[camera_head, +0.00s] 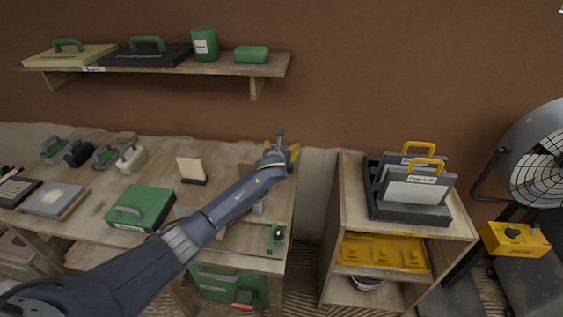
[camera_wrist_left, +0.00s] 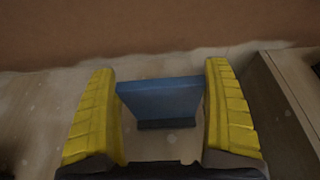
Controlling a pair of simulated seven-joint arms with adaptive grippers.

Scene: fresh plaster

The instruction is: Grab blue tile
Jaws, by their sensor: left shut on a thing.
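The blue tile (camera_wrist_left: 162,98) is a flat, dull-blue slab, standing tilted with a darker strip along its lower edge. In the left wrist view it spans the space between the yellow fingers of my left gripper (camera_wrist_left: 162,110), which is shut on it. In the head view my left gripper (camera_head: 284,153) is over the back right corner of the workbench, by the wall. I cannot make out the tile there behind the gripper. My right gripper is not in view.
The workbench (camera_head: 88,215) holds a green box (camera_head: 140,208), a cream tile in a dark base (camera_head: 191,169) and several handled tools at left. A wooden cabinet (camera_head: 345,215) with a dark rack (camera_head: 393,211) stands right, across a gap. A shelf (camera_head: 180,68) hangs above.

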